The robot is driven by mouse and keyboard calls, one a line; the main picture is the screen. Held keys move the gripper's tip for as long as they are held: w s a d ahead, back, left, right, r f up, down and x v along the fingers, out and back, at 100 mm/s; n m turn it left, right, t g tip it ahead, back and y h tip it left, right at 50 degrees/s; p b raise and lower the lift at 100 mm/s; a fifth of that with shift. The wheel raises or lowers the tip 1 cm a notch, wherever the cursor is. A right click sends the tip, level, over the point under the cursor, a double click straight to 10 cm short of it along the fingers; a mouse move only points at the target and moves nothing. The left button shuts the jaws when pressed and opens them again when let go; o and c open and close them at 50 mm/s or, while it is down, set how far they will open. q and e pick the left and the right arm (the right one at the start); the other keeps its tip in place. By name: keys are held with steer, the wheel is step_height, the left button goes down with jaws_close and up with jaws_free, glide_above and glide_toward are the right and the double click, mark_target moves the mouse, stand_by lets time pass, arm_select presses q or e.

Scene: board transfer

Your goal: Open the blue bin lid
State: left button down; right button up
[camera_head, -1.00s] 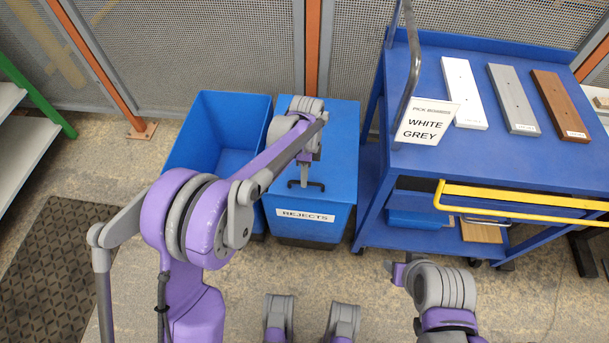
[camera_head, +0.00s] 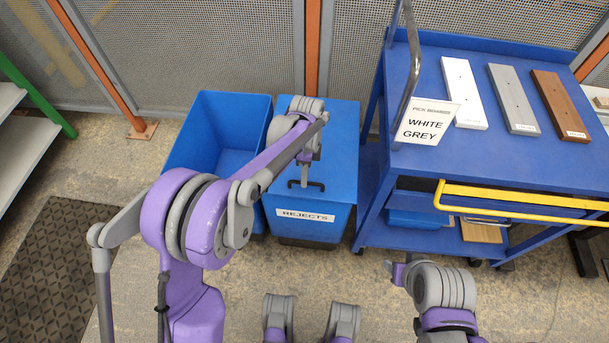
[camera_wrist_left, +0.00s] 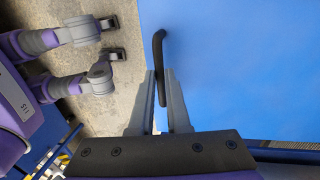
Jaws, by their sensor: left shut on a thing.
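The blue bin (camera_head: 308,214) with the REJECTS label stands on the floor, and its flat blue lid (camera_head: 338,140) is down on top. A dark handle (camera_head: 317,185) sits near the lid's front edge. My left gripper (camera_head: 304,181) reaches down to this handle. In the left wrist view the gripper (camera_wrist_left: 165,95) is shut on the dark handle (camera_wrist_left: 159,50), with the blue lid (camera_wrist_left: 240,70) beside it. My right gripper (camera_head: 392,268) is at the lower right, away from the bin; its fingers are too small to read.
An open blue bin (camera_head: 185,140) stands directly left of the lidded one. A blue cart (camera_head: 500,165) with white, grey and brown boards, a sign (camera_head: 428,121) and a yellow handle (camera_head: 520,196) stands close on the right. Mesh fencing is behind.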

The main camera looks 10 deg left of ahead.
arm_select(q)
steer(key=w+r+p, duration=0.5)
steer(key=r+p, duration=0.2)
steer(key=r, duration=0.4)
steer(key=w+r+p, duration=0.6)
steer(key=r+p, duration=0.1)
steer(key=r, duration=0.3)
steer(key=shift+r, duration=0.35)
arm_select(e)
step_height(320, 180, up, 16)
steer(key=shift+f+t, duration=0.15)
steer(key=shift+t, duration=0.15)
arm_select(q)
steer(key=shift+a, duration=0.15)
arm_select(e)
steer(key=shift+w, duration=0.1)
arm_select(q)
steer(key=c, duration=1.2)
jaws_free()
steer(key=shift+o, duration=1.4)
steer(key=shift+w+f, duration=0.1)
steer(key=shift+f, duration=0.05)
steer(key=shift+o, duration=0.2)
steer(key=shift+w, duration=0.25)
steer(key=shift+s, duration=0.15)
arm_select(e)
steer(key=shift+w, duration=0.25)
